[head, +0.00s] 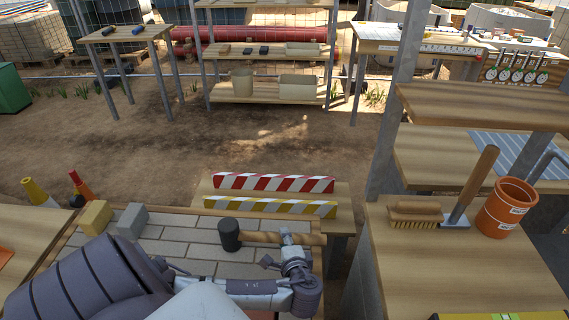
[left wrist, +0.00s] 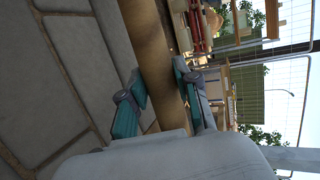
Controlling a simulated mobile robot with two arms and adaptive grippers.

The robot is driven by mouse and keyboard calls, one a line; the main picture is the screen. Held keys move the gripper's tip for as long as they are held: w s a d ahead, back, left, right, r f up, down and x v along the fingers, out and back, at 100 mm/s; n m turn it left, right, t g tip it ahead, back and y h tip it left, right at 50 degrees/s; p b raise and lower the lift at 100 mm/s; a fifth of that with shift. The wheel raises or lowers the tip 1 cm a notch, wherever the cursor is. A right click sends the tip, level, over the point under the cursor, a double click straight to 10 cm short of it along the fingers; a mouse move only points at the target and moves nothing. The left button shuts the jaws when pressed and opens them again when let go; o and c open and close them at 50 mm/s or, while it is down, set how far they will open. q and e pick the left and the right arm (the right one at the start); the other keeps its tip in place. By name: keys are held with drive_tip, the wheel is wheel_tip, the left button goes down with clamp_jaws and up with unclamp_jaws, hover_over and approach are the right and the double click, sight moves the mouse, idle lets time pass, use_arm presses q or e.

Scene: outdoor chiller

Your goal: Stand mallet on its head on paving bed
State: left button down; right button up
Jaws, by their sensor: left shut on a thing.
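The mallet has a black head (head: 230,235) and a wooden handle (head: 265,238); it lies level, with the head to the left, at the far right part of the paving bed (head: 185,249). I cannot tell whether it touches the pavers. My left gripper (head: 288,238) is shut on the handle toward its right end. My right gripper is not in view.
A yellow block (head: 95,217) and a grey block (head: 132,221) sit at the bed's left. Red-white (head: 272,183) and yellow-white (head: 270,207) striped barriers stand behind it. At right, a bench (head: 440,265) holds a brush (head: 414,215), a trowel (head: 470,190) and an orange pot (head: 507,208).

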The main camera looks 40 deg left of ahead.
use_arm(q)
drive_tip(key=c, duration=0.8)
unclamp_jaws()
drive_tip(key=shift+c, duration=0.2)
drive_tip(key=v, duration=1.2)
drive_tip(key=shift+r+p, duration=0.1)
drive_tip(key=shift+p, duration=0.25)
